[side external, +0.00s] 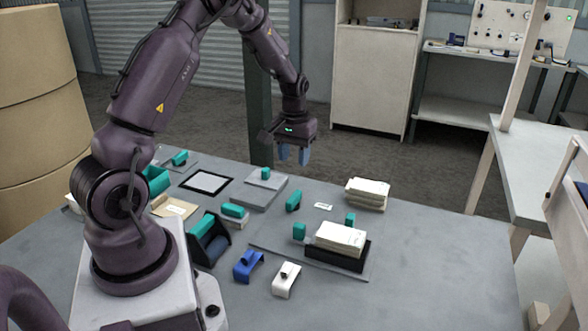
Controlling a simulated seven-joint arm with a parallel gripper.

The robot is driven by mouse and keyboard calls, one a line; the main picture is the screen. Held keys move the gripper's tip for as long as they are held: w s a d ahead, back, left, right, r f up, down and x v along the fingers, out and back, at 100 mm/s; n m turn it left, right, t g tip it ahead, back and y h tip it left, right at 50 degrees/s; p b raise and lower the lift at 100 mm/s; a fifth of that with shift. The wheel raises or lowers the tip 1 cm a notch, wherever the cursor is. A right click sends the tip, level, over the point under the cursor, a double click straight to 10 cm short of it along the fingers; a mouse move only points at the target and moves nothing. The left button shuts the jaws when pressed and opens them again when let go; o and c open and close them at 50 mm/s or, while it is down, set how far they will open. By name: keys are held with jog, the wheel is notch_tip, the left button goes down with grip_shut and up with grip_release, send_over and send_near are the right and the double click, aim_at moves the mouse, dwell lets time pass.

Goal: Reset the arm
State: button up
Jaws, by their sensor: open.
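My gripper (293,155) hangs at the end of my raised arm, above the far side of the grey table (430,270). Its two blue-grey fingers point down and are apart, with nothing visible between them. It is clear of the tabletop and of the things on it. A grey plate with a teal block (265,173) on it lies below and to the left of the fingers.
A black tray (345,262) holds a stack of pale sheets. Another pale stack (367,192) stands behind it. Several teal blocks, a blue holder (248,265) and a white holder (286,280) stand nearer. The table's right front is clear. A post (257,100) rises behind.

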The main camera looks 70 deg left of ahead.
jog(key=shift+r, duration=0.25)
jog(key=s+d+r+m+t, duration=0.2)
jog(key=s+d+r+m, duration=0.2)
jog(key=s+d+r, duration=0.4)
jog(key=s+d+r+m+t, duration=0.3)
jog(key=s+d+r, duration=0.4)
jog(key=d+r, duration=0.5)
jog(key=d+m, duration=0.1)
jog(key=d, duration=0.3)
jog(key=shift+s+t, duration=0.3)
jog(key=shift+s, duration=0.1)
